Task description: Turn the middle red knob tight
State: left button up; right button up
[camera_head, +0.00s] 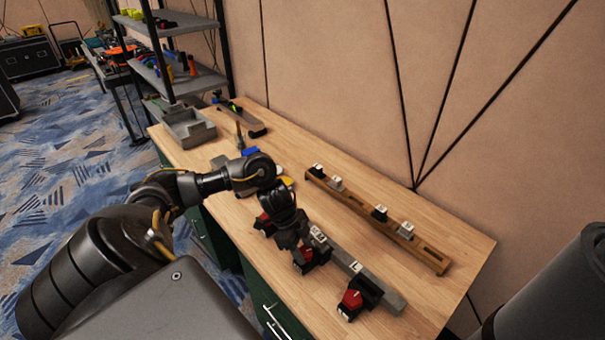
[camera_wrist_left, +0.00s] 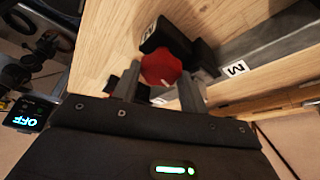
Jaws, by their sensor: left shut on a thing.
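A grey bar (camera_head: 376,290) with red knobs on black mounts lies along the front of the wooden table. The middle red knob (camera_head: 318,255) sits under my left gripper (camera_head: 303,258), partly hidden by it. In the left wrist view, the red knob (camera_wrist_left: 162,68) with a white mark is between the two fingers of my left gripper (camera_wrist_left: 158,88), which is shut on it. Another red knob (camera_head: 351,299) is at the right end, and one (camera_head: 263,223) is at the left. My right gripper is not in view.
A wooden rail (camera_head: 375,218) with black and white blocks lies behind the bar, near the wall. A grey tray (camera_head: 186,128) stands at the table's far left, beside a shelf (camera_head: 185,83). Bare tabletop (camera_head: 440,275) lies to the right.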

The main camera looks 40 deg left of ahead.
pick_arm(q)
jog(key=m, duration=0.2)
jog(key=m+g, duration=0.1)
jog(key=shift+w+r+m, duration=0.1)
jog(key=shift+w+m, duration=0.1)
jog(key=shift+m, duration=0.2)
jog(key=m+g+p, duration=0.2)
jog(key=m, duration=0.2)
jog(key=shift+w+r+m, duration=0.1)
jog(key=shift+m, duration=0.2)
jog(key=m, duration=0.2)
jog(key=m+g+p, duration=0.1)
jog(key=m, duration=0.1)
jog(key=shift+w+g+y, duration=0.1)
jog(key=shift+g+y, duration=0.2)
jog(key=shift+y, duration=0.1)
jog(key=shift+d+f+m+g+y+p, duration=0.1)
jog(key=shift+m+g+y+p, duration=0.2)
jog(key=shift+m, duration=0.7)
jog(key=shift+f+m+g+y+p, duration=0.1)
jog(key=shift+m+g+y+p, duration=0.15)
jog(key=shift+m, duration=0.75)
jog(key=o, duration=1)
jog(key=v, duration=1)
jog(key=shift+r+b, duration=0.4)
jog(key=shift+b, duration=0.05)
